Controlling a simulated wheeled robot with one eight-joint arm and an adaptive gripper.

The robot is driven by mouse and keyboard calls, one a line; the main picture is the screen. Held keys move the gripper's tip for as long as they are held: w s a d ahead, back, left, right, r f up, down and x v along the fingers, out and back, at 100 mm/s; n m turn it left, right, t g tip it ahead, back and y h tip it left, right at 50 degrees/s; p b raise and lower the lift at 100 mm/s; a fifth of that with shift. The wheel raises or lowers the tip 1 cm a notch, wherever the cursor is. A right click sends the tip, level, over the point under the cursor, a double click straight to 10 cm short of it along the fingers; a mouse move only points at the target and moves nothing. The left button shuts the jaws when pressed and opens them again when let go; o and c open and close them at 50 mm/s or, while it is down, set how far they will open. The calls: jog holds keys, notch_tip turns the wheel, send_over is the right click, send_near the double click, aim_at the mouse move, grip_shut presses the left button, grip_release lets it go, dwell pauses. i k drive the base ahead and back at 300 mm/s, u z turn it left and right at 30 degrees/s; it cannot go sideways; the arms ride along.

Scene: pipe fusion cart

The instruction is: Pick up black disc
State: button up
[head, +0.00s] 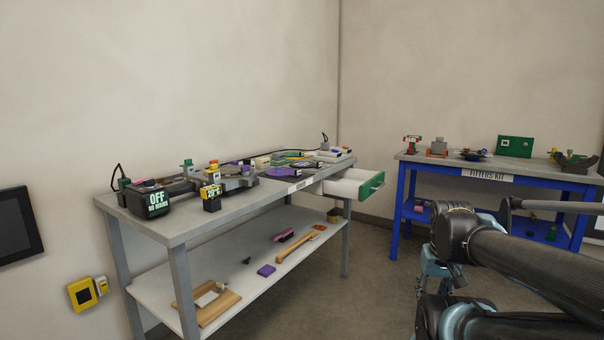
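Another dark, round, flat piece (471,155) sits on the blue table at the right. My arm fills the lower right of the head view, in front of the blue table. I cannot make out my gripper's fingers in this view.
The grey bench (182,232) carries several tools and a black "OFF" box (149,199). Its green-fronted drawer (371,185) stands open toward the aisle. The lower shelf (218,264) holds loose items. The floor between bench and blue table (523,174) is clear.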

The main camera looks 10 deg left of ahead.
aim_at(297, 164)
jog(key=k, duration=0.65)
jog(key=u, duration=0.75)
jog(key=i, duration=1.95)
jog(key=z, duration=0.55)
jog(key=i, duration=0.4)
jog(key=z, duration=0.25)
